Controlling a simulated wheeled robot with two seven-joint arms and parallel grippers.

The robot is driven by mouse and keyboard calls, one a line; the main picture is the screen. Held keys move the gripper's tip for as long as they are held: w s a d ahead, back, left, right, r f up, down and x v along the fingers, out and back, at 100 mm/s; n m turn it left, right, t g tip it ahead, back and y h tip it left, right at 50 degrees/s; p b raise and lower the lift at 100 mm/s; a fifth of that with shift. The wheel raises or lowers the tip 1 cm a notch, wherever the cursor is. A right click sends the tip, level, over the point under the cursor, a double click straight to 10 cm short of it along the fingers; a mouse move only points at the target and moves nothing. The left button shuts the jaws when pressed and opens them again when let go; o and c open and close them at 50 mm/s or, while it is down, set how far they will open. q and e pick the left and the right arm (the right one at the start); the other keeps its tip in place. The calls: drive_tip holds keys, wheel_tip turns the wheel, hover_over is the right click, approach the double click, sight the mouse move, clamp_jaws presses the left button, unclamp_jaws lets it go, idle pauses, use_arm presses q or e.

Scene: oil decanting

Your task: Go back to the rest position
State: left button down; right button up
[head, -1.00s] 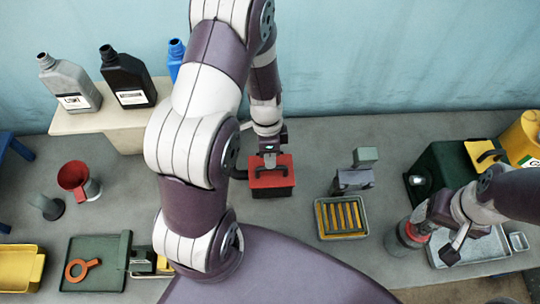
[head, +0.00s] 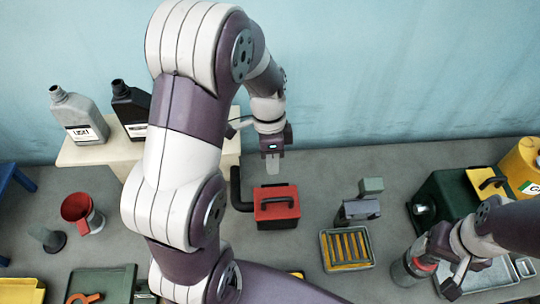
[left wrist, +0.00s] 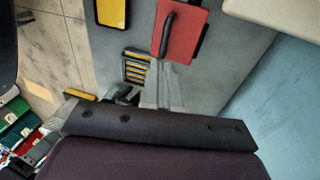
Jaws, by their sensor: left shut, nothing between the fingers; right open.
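My left gripper (head: 272,163) is shut and empty, hanging above and behind the red box with the black handle (head: 276,207). A gap shows between its fingertips and the box. The red box also shows in the left wrist view (left wrist: 188,32). My left arm spans the left middle of the head view and hides part of the bench. My right gripper (head: 449,285) is open at the lower right, beside the jar with a red band (head: 410,266). I cannot tell whether it touches the jar.
Dark and grey bottles (head: 80,117) stand on a raised cream shelf (head: 85,155). A red funnel cup (head: 81,211) is at left. A slotted yellow tray (head: 346,250), a grey block stand (head: 360,207) and a green box (head: 450,200) are right of the red box. The bench between them is clear.

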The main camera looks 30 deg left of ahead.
use_arm(q)
drive_tip(key=s+d+f+n+t+y+b, duration=0.1)
drive_tip(key=s+f+n+b, duration=0.4)
drive_tip(key=n, duration=0.6)
drive_tip(key=shift+s+d+t+y+b, duration=0.35)
drive_tip(key=shift+d+t+b, duration=0.4)
drive_tip(key=shift+t, duration=0.25)
use_arm(e)
wheel_tip(320, 180, down, 7)
drive_tip(key=shift+w, duration=0.45)
use_arm(q)
drive_tip(key=shift+s, duration=0.15)
use_arm(e)
drive_tip(key=shift+s+d, duration=0.1)
drive_tip(key=shift+s, duration=0.1)
drive_tip(key=shift+w, duration=0.1)
